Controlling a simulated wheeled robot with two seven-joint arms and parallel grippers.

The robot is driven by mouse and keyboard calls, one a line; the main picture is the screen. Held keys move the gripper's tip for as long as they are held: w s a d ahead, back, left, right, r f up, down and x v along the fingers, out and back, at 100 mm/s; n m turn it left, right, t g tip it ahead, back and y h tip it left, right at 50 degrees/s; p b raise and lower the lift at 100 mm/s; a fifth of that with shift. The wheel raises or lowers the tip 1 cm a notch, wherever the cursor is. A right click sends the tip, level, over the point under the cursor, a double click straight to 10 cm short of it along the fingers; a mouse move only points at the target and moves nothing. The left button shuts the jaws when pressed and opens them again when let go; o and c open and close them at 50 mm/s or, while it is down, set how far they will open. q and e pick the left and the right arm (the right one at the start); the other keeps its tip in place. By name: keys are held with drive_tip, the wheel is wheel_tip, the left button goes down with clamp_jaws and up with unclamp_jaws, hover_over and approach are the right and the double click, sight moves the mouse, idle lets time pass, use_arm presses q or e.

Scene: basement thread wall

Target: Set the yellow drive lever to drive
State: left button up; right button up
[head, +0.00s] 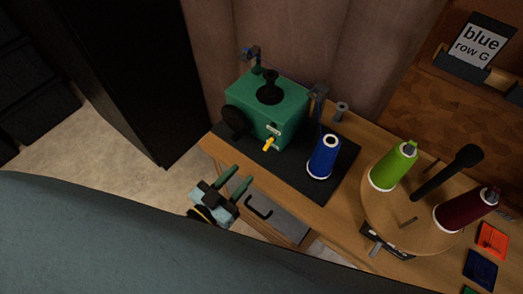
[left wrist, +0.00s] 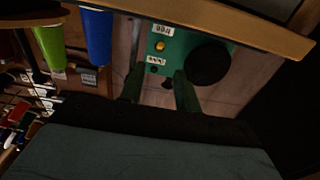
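The yellow drive lever (head: 269,144) sticks out of the front of a green machine (head: 280,105), just below a small white label (head: 273,130). In the left wrist view the lever (left wrist: 154,69) shows as a small yellow spot, with white labels near it that I cannot read surely. My left gripper (head: 239,176) is open and empty, in front of the bench edge and short of the lever, not touching it. Its two green fingers (left wrist: 160,90) stand apart in the left wrist view. My right gripper is not in view.
The machine stands on a dark mat (head: 315,184), with a black round wheel (head: 234,122) at its left. A blue spool (head: 323,157) stands to its right. Farther right, green (head: 393,166) and dark red (head: 467,210) spools stand on a round wooden stand. A drawer (head: 272,215) lies below the bench edge.

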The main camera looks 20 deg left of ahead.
sight(266, 148)
use_arm(q)
drive_tip(key=x, duration=0.9)
drive_tip(key=shift+w+d+b, duration=0.1)
drive_tip(key=shift+w+b, duration=0.2)
drive_tip(key=shift+w, duration=0.05)
drive_tip(key=shift+c, duration=0.3)
clamp_jaws()
